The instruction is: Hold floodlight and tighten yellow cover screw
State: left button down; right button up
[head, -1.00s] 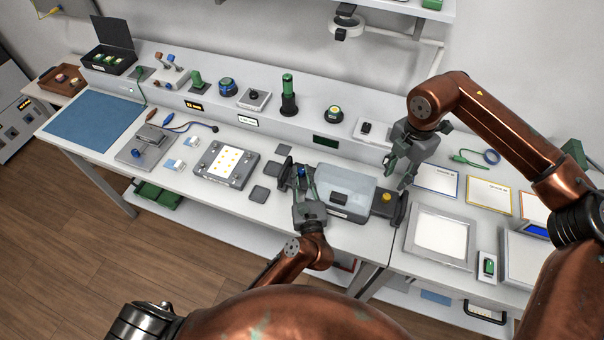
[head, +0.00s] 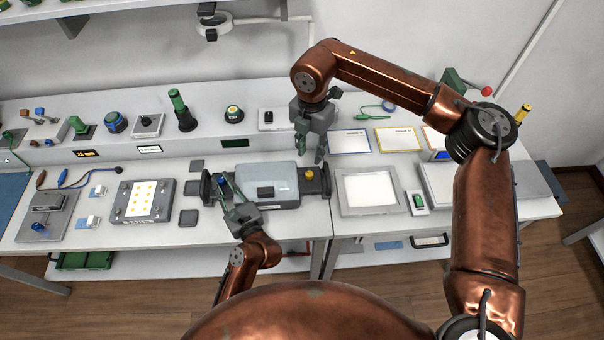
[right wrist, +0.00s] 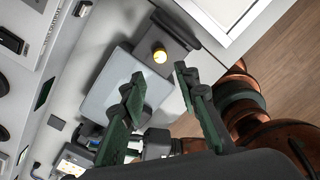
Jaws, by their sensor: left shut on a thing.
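The floodlight (head: 283,180) is a grey box with a pale cover panel and dark end brackets, lying on the bench. It also shows in the right wrist view (right wrist: 112,88).
A white panel in a grey frame (head: 371,190) lies right of the floodlight. A lamp board with yellow dots (head: 142,200) lies to the left. A raised shelf with knobs and a green cylinder (head: 180,108) runs behind. Bordered cards (head: 350,142) lie at the back right.

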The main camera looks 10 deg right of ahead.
aim_at(309, 173)
jog(key=shift+o, duration=1)
notch_tip(309, 173, down, 10)
jog(key=n, duration=2.8)
jog(key=shift+r+n, duration=0.1)
jog(key=shift+n, duration=0.3)
jog(key=shift+c, duration=0.2)
grip_shut()
